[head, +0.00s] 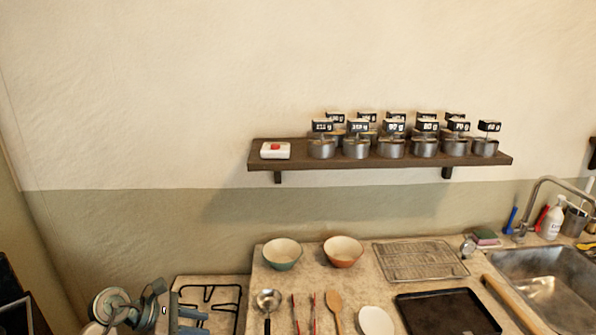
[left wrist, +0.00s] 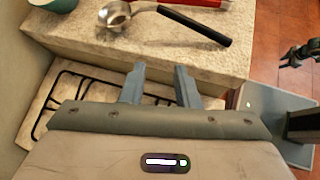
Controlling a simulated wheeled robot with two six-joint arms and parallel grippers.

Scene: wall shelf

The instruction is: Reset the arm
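My left arm shows at the lower left of the head view, with its gripper (head: 188,318) over the stove (head: 226,292). In the left wrist view the left gripper (left wrist: 160,84) has its two grey fingers apart with nothing between them. The fingers are in front of the worktop edge and above the stove grate (left wrist: 62,98). A dark claw-like shape (left wrist: 298,54) at the right edge of the left wrist view looks like my right gripper; it is too small and cut off to read its opening. The head view does not show the right arm.
A wall shelf (head: 290,164) holds several metal tins and a white box with a red button (head: 275,150). The worktop carries two bowls (head: 282,254), a ladle (head: 268,300), red-handled tools, a wooden spoon (head: 334,304), a rack (head: 420,260) and a black tray (head: 447,313). A sink (head: 548,285) is right.

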